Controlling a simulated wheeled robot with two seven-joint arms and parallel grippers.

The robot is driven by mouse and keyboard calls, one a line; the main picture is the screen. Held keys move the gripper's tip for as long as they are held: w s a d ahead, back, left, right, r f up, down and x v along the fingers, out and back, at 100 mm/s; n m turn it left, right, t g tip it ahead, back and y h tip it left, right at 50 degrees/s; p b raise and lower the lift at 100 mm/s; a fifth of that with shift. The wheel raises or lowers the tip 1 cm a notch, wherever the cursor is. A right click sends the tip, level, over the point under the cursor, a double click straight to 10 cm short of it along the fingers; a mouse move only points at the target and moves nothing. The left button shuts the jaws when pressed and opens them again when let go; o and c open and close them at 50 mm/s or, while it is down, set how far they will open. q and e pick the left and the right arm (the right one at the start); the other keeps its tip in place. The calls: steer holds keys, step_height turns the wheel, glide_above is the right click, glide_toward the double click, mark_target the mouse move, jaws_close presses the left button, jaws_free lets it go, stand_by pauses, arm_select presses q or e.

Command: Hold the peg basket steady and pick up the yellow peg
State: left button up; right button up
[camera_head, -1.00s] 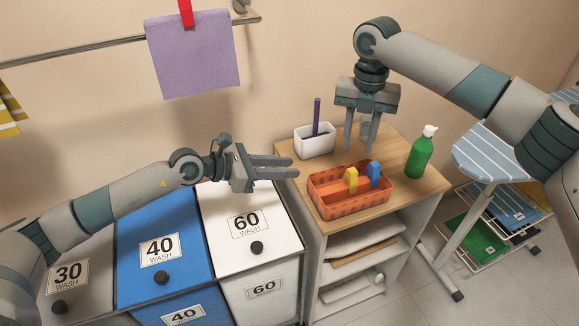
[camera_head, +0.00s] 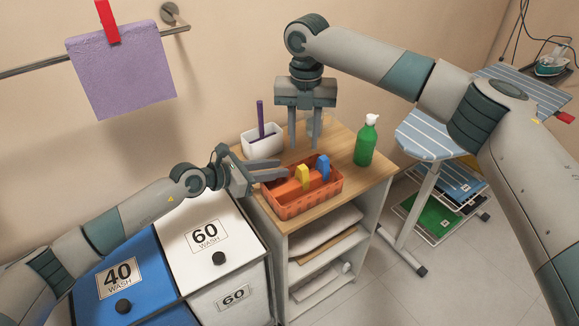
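The orange peg basket (camera_head: 300,206) stands on the wooden top of a small shelf unit. The yellow peg (camera_head: 303,174) stands upright in it, with a blue peg (camera_head: 323,167) to its right. My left gripper (camera_head: 286,168) reaches in from the left, its fingers level at the basket's back left corner. A gap shows between the fingers; whether they touch the rim I cannot tell. My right gripper (camera_head: 304,147) points down, open and empty, above and behind the yellow peg. The basket's back left rim is partly hidden by my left fingers.
A white box (camera_head: 262,145) with a purple stick stands behind left of the basket. A green bottle (camera_head: 366,143) stands to the right. A small object behind my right fingers is mostly hidden. Bare wooden top (camera_head: 345,192) lies right of the basket.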

mark_target(290, 167)
arm_select(q)
steer(key=shift+x, duration=2.75)
steer(key=shift+c, duration=0.6)
jaws_close()
arm_select(e)
steer(key=shift+o, duration=1.2)
steer(key=s+a+m+t+h, duration=0.1)
steer(key=m, duration=0.2)
steer(key=s+a+m+h, duration=0.1)
steer(key=a+m, duration=0.1)
steer(key=m, duration=0.2)
steer(key=s+a+m+t+h, duration=0.1)
steer(key=m, duration=0.2)
steer(key=shift+a+f+m+t+h, duration=0.2)
steer(key=shift+f+m+t+h, duration=0.1)
steer(key=shift+f+m+h, duration=0.1)
